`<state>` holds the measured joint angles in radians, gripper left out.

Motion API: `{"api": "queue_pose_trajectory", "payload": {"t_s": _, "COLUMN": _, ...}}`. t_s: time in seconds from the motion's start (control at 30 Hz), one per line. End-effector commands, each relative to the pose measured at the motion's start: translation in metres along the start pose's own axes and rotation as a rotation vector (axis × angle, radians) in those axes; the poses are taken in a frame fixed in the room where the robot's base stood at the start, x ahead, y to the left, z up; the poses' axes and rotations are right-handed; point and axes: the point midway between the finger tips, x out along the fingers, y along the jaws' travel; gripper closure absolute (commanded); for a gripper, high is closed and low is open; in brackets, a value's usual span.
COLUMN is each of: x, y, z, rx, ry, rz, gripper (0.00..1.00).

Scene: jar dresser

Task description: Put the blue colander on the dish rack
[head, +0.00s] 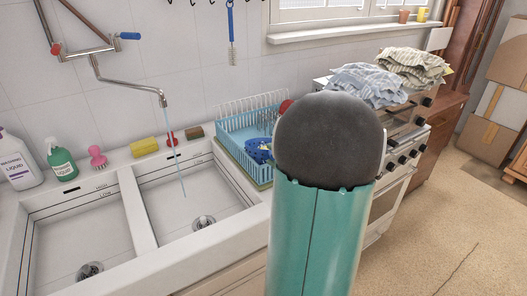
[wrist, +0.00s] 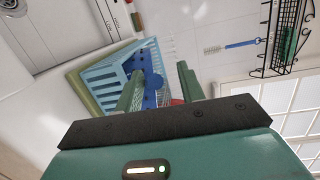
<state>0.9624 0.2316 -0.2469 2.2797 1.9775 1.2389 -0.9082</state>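The blue colander (wrist: 153,92), dark blue with holes, shows in the wrist view between and beyond my fingers, within the outline of the dish rack. In the head view a dark blue part (head: 257,147) shows at the rack's front right, beside my arm. The light blue dish rack (head: 234,140) stands right of the sink; it also shows in the wrist view (wrist: 100,78). My gripper (wrist: 160,80) has two green fingers spread apart, with nothing clearly held. In the head view my arm hides the gripper. I cannot tell whether the fingers touch the colander.
A double sink (head: 195,190) with a running tap (head: 130,82) lies left of the rack. A yellow sponge (head: 144,147) and bottles (head: 62,160) stand behind it. A stove (head: 400,150) with folded cloths (head: 368,84) is at right. A red object (head: 285,106) is by the rack.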

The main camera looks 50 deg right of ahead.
Motion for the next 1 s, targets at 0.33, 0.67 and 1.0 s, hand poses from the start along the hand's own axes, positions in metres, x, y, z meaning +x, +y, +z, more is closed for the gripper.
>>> {"api": "queue_pose_trajectory", "payload": {"t_s": 0.33, "x": -0.0107, "y": -0.0004, "z": 0.0002, "rx": -0.001, "ry": 0.0, "rz": -0.001, "gripper": 0.62}}
{"api": "queue_pose_trajectory", "payload": {"t_s": 0.67, "x": -0.0104, "y": -0.0006, "z": 0.0003, "rx": -0.001, "ry": -0.001, "rz": -0.002, "gripper": 0.06}}
{"api": "queue_pose_trajectory", "payload": {"t_s": 1.0, "x": -0.014, "y": -0.0007, "z": -0.0001, "rx": -0.001, "ry": 0.0, "rz": -0.002, "gripper": 0.0}}
